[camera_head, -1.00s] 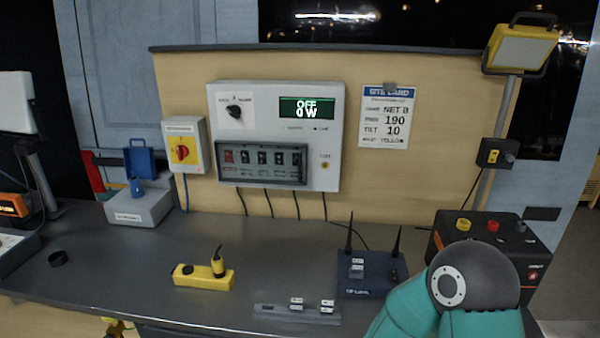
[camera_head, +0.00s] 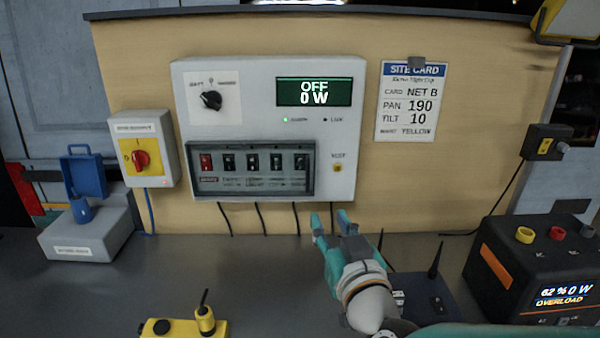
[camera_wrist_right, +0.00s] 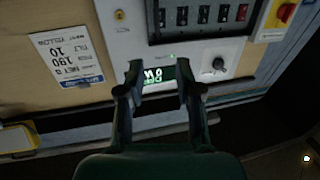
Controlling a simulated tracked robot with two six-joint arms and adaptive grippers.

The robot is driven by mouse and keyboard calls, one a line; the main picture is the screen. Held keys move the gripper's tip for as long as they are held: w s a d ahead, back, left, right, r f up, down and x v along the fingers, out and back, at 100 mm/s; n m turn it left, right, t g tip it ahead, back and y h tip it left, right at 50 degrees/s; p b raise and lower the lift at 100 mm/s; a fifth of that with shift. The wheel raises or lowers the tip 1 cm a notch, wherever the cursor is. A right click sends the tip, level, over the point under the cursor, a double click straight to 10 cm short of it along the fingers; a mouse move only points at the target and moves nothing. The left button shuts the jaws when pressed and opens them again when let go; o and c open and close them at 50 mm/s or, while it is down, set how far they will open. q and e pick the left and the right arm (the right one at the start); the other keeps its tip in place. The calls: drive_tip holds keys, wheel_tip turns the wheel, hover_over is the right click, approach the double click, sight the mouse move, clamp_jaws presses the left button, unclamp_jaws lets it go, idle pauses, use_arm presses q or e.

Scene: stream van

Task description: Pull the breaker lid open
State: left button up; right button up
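The breaker lid (camera_head: 252,190) is a dark framed cover over a row of breaker switches, low on the grey panel box (camera_head: 235,83). It looks shut, with one red and several black switches showing through it. My right gripper (camera_head: 335,218) is just below and right of the lid's lower right corner, fingers apart and empty, pointing up toward the panel. In the right wrist view the open fingers (camera_wrist_right: 158,75) stand in front of the panel's display, and the lid (camera_wrist_right: 205,18) shows at the top. My left gripper is not in view.
A rotary knob (camera_head: 211,100) and a display (camera_head: 314,92) reading OFF 0 W sit above the lid. A red-yellow switch box (camera_head: 143,150) hangs left. A router (camera_head: 425,298) and a black power unit (camera_head: 540,265) stand on the bench at right.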

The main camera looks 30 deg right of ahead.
drive_tip(key=p, duration=0.6)
approach(308, 174)
drive_tip(key=x, duration=0.9)
drive_tip(key=shift+p, duration=0.35)
drive_tip(key=shift+d, duration=0.1)
clamp_jaws()
